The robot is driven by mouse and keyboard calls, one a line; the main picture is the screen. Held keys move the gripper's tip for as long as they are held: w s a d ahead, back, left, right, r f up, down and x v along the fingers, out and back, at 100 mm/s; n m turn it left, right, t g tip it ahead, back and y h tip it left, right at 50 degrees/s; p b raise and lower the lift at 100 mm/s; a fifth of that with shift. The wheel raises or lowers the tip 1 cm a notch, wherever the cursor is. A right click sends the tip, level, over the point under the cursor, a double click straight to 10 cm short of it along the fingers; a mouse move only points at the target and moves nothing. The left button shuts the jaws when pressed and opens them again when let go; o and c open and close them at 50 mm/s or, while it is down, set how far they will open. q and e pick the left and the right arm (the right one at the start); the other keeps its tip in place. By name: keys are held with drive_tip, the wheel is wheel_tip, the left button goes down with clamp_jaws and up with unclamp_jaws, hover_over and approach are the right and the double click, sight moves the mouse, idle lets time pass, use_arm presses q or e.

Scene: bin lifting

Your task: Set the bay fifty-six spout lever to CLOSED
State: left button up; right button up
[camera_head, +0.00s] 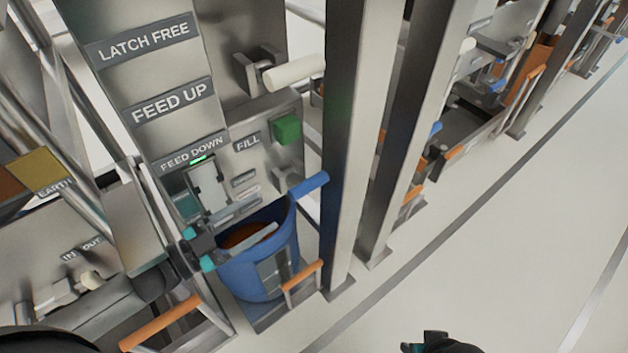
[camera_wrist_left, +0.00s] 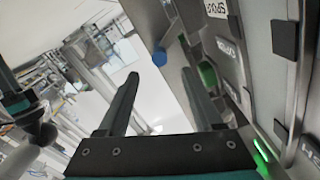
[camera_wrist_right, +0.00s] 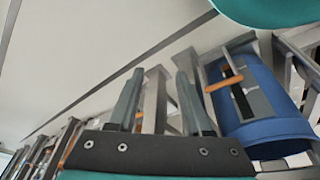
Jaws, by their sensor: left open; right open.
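A grey bay panel (camera_head: 225,120) carries a cream-handled lever (camera_head: 293,72) at its upper right and a blue-ended bar (camera_head: 308,185) lower down, above a blue bin (camera_head: 285,270). I cannot read a spout or CLOSED label, nor tell which of these is the spout lever. My left gripper (camera_head: 266,217) is open and empty, in front of the lower panel and over the bin. In the left wrist view a blue end (camera_wrist_left: 159,58) shows between the open fingers, apparently beyond them. My right gripper (camera_wrist_right: 160,78) is open and empty, out over the floor, away from the panel.
A green button (camera_head: 287,130) sits by the FILL label. An orange-handled bar (camera_head: 303,277) stands before the bin, and another orange handle (camera_head: 160,322) is at lower left. A tall grey post (camera_head: 355,150) bounds the bay on the right. The floor (camera_head: 500,250) beyond is clear.

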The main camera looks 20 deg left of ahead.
sight(314, 183)
use_arm(q)
drive_tip(key=b+x, duration=0.4)
drive_tip(key=x, duration=0.8)
drive_tip(key=shift+w+d, duration=0.25)
drive_tip(key=shift+w, duration=0.05)
drive_tip(key=shift+w+d, duration=0.4)
drive_tip(key=shift+w, duration=0.05)
use_arm(e)
wheel_tip(314, 183, up, 9)
drive_tip(key=w+t, duration=0.1)
drive_tip(key=shift+r+t, duration=0.2)
drive_tip(key=shift+t, duration=0.1)
drive_tip(key=shift+a, duration=0.1)
use_arm(q)
clamp_jaws()
drive_tip(key=shift+f, duration=0.1)
